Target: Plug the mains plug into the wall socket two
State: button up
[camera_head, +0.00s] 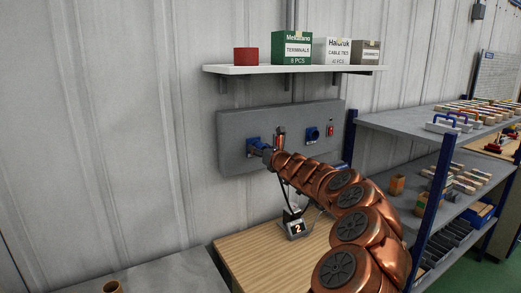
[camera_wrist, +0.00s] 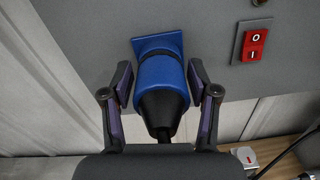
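A grey wall panel (camera_head: 232,130) carries two blue sockets. The right socket (camera_head: 312,134) looks free. At the left socket (camera_head: 253,143), also seen in the wrist view as a square blue flange (camera_wrist: 158,42), a plug with blue front (camera_wrist: 160,78) and black rear (camera_wrist: 160,112) sits lined up with and against the flange. How deep it sits cannot be told. My gripper (camera_head: 264,153) is at this plug. In the wrist view its fingers (camera_wrist: 160,90) stand either side, with narrow gaps visible, so it looks open. A dark cable hangs below.
A small device marked 2 (camera_head: 296,226) stands on the wooden table (camera_head: 256,255). A red switch (camera_head: 331,131) is right of the sockets. A shelf (camera_head: 235,70) with boxes is above. Blue-post shelving (camera_head: 432,190) stands on the right.

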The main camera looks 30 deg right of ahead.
jog(key=shift+o, duration=1.1)
jog(key=shift+s, duration=0.15)
jog(key=shift+s+d, duration=0.1)
jog(key=shift+s, duration=0.4)
jog(key=shift+s+a, duration=0.2)
jog(key=shift+s, duration=0.55)
jog(key=s, duration=0.9)
jog(key=shift+s+a, duration=0.15)
jog(key=shift+a, duration=0.2)
